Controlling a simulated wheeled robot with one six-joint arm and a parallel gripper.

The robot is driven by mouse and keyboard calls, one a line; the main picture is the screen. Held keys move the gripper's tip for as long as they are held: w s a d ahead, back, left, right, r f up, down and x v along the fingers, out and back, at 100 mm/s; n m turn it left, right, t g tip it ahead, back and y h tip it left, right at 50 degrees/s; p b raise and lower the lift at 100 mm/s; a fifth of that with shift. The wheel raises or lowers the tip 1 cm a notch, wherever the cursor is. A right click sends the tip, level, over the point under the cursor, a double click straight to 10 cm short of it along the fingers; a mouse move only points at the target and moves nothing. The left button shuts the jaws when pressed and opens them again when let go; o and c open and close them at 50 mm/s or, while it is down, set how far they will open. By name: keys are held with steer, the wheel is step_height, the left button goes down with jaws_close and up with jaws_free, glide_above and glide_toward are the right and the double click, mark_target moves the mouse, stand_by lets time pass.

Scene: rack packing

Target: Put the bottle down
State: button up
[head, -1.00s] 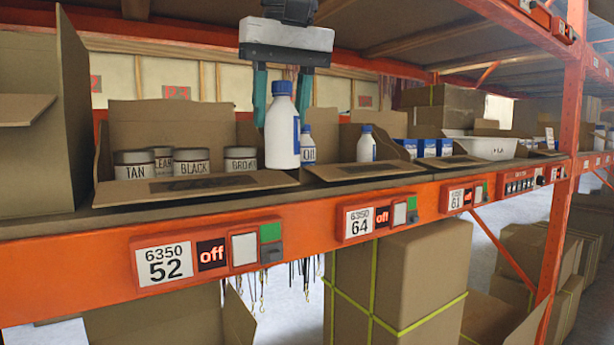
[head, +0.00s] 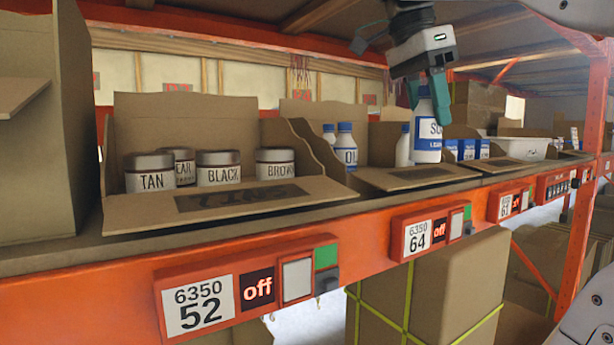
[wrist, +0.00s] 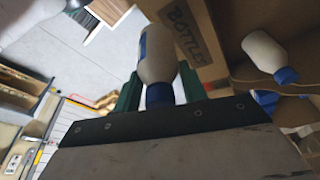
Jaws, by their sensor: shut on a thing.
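A white bottle (head: 428,137) with a blue-and-white label is held upright in my gripper (head: 428,92), whose green fingers are shut on its upper part. The bottle is in front of the bin above the 6350 64 label, near its right side. In the wrist view the held bottle (wrist: 157,55) shows between the green fingers, its blue cap toward the gripper body. A cardboard flap marked BOTTLES (wrist: 187,38) is beside it. A white bottle with a blue cap (head: 403,146) stands just left of the held one. Whether the held bottle touches the bin is unclear.
Bottles marked OIL (head: 346,147) stand left of the gripper. An open box (head: 120,208) holds several jars. Blue-and-white boxes (head: 467,150) and a white tub (head: 526,149) are to the right. The orange shelf beam (head: 130,285) runs along the front.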

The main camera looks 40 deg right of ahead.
steer(key=shift+s+d+m, duration=0.1)
steer(key=shift+d+m, duration=0.2)
steer(key=shift+m, duration=0.1)
steer(key=shift+w+d, duration=0.15)
steer(key=shift+w, duration=0.2)
steer(key=shift+w+d+f, duration=0.85)
steer(key=shift+w+d, duration=0.05)
steer(key=shift+w, duration=1.45)
steer(key=shift+w+d+f, duration=0.8)
steer(key=shift+w+d, duration=0.15)
steer(key=shift+w, duration=1.4)
steer(key=shift+w+d+f, duration=0.85)
steer(key=shift+w+d, duration=0.05)
steer(key=shift+w, duration=1.45)
steer(key=shift+f, duration=0.15)
steer(key=o, duration=1)
